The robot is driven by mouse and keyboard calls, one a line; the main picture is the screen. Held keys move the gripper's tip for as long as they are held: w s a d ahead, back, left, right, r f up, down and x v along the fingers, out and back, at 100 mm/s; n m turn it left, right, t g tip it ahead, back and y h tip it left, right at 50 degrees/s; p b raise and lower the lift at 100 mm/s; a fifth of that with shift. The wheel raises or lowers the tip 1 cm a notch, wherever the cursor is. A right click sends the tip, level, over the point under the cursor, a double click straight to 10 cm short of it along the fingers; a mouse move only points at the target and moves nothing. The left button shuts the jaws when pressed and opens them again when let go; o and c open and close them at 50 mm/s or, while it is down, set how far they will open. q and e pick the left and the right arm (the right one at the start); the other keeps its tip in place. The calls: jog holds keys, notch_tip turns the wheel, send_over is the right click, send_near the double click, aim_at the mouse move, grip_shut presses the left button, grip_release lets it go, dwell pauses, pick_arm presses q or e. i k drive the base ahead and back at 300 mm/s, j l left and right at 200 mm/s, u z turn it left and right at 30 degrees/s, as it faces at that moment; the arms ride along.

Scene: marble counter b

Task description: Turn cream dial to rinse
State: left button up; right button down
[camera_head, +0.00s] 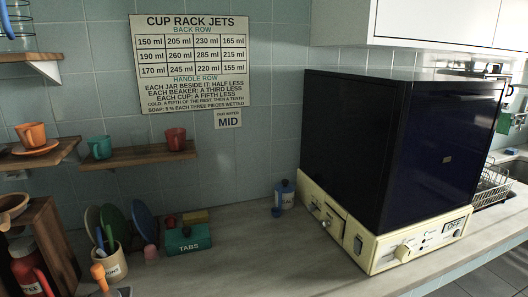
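A large dark box-like machine (350,140) stands on the counter at the right, on a cream base (378,262). A cream dial (403,252) sits on the base's front face. Small dark marks (428,239) are printed to its right, too small to read, so I cannot tell which one the dial points at. A display (455,227) at the right end of that face reads OFF. The base's left face carries a small knob (326,222) and a dark switch-like part (358,243). Neither of my grippers is in view.
A blue bottle (284,194) stands close to the machine's left. A teal TABS box (188,239) and a pot with upright plates behind it are further left. The middle counter (260,255) is clear.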

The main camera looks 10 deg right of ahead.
aim_at(404, 253)
jog(key=z, duration=1.25)
jog(key=l+z, duration=0.45)
jog(key=l, duration=0.15)
